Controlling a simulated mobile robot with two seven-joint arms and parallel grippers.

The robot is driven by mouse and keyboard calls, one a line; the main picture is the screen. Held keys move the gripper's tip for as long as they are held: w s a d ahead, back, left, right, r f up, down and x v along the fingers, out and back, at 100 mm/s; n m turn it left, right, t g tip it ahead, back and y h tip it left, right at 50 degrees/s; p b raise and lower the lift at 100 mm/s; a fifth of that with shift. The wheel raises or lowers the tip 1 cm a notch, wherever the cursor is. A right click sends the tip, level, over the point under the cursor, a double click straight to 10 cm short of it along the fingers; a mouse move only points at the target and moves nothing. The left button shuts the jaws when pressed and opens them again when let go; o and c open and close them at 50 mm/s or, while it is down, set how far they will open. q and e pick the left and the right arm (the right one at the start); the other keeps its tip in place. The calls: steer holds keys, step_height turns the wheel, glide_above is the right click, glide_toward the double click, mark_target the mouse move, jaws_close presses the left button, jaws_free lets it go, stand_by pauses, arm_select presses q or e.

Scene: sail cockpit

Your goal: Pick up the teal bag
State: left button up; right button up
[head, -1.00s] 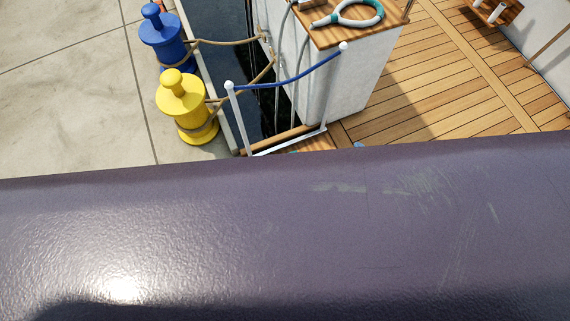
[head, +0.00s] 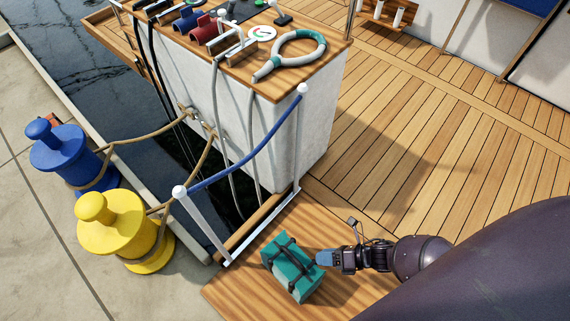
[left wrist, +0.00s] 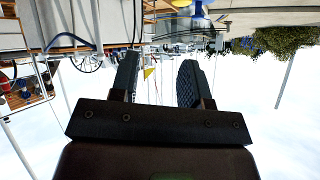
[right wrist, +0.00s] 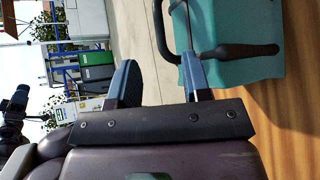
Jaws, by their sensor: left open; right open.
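The teal bag (head: 290,268), a small box shape with dark straps, sits on the wooden deck step below the blue rope. In the right wrist view the bag (right wrist: 240,80) fills the upper right, with a dark strap and handle (right wrist: 248,50) on its near side. My right gripper (head: 322,258) is at the bag's right side in the head view. In the right wrist view its jaws (right wrist: 160,75) are open, with one finger close to the strap; I cannot tell if it touches. My left gripper (left wrist: 160,80) is open and empty, and shows only in the left wrist view.
A white post with a blue rope (head: 250,160) stands beside the bag. Behind it is a white console (head: 300,135) with cables and a ring-shaped item (head: 300,50). Yellow (head: 108,225) and blue (head: 65,155) bollards stand at left. The plank deck (head: 430,130) is clear.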

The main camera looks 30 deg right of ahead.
mark_target(292, 256)
steer(key=b+x, duration=0.1)
steer(key=x, duration=0.4)
steer(key=shift+w+a+f, duration=0.1)
steer(key=shift+a, duration=0.05)
steer(key=b+x, duration=0.1)
steer(key=x, duration=0.3)
steer(key=shift+f+b, duration=0.1)
steer(key=shift+b, duration=0.25)
steer(key=shift+w+a+f, duration=0.1)
steer(key=shift+w+a, duration=0.2)
steer(key=shift+a, duration=0.2)
arm_select(q)
steer(key=shift+w+a+r+n+t, duration=0.1)
steer(key=shift+a+r+n+t, duration=0.2)
steer(key=shift+t, duration=0.5)
steer(key=shift+f, duration=0.1)
arm_select(e)
jaws_close()
arm_select(q)
steer(key=shift+f, duration=0.1)
arm_select(e)
steer(key=shift+w, duration=0.1)
